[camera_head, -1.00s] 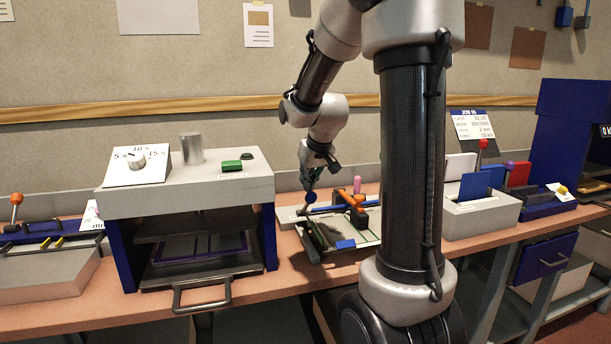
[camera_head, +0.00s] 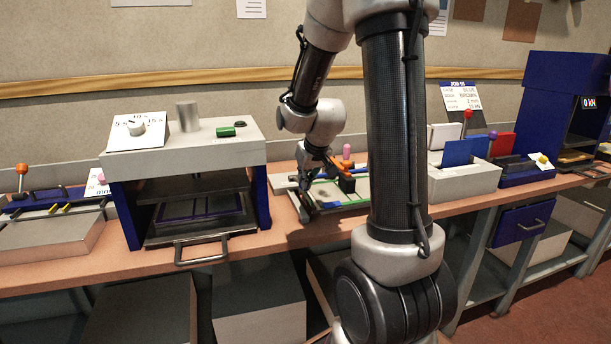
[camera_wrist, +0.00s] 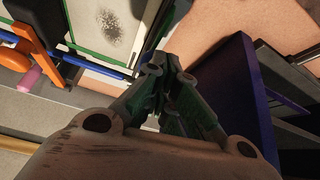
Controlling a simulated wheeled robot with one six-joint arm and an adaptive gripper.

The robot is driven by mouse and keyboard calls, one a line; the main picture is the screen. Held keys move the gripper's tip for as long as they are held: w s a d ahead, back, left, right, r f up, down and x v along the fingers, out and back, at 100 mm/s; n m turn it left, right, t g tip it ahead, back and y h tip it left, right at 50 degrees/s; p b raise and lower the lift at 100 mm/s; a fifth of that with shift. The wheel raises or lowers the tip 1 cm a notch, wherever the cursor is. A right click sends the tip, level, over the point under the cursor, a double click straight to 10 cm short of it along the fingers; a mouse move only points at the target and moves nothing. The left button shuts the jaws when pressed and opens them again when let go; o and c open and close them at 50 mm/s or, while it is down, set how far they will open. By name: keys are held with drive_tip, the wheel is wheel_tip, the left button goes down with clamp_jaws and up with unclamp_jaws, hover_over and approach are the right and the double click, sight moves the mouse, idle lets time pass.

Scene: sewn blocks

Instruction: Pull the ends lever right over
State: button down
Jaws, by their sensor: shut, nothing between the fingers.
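The fixture (camera_head: 360,188) on the bench has a pale, green-edged plate, a blue strip, an orange arm (camera_head: 346,167) and a pink knob (camera_head: 346,150). In the wrist view, its orange arm (camera_wrist: 12,58), pink knob (camera_wrist: 30,78) and plate with a grey speckled patch (camera_wrist: 105,25) are at the upper left. My gripper (camera_wrist: 165,75) is shut and empty, beside the fixture's left side in the head view. My gripper (camera_head: 306,188) hides part of that side. I cannot pick out the ends lever for certain; contact with it cannot be seen.
A press with dark blue sides (camera_head: 262,198) stands close left of my gripper; its blue wall (camera_wrist: 248,95) is near the fingers in the wrist view. A pale rack (camera_head: 470,184) with coloured cards stands to the right. Bare bench (camera_wrist: 205,25) lies between press and fixture.

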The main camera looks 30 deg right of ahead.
drive_tip(key=shift+s+f, duration=0.1)
drive_tip(key=shift+f, duration=0.05)
idle(0.3)
wheel_tip(320, 180, up, 4)
drive_tip(key=w, duration=0.1)
drive_tip(key=s+a+f, duration=0.1)
drive_tip(key=s+a, duration=0.1)
drive_tip(key=s, duration=0.7)
drive_tip(key=shift+s+a+f, duration=0.15)
drive_tip(key=shift+s+a, duration=0.15)
drive_tip(key=shift+a, duration=0.05)
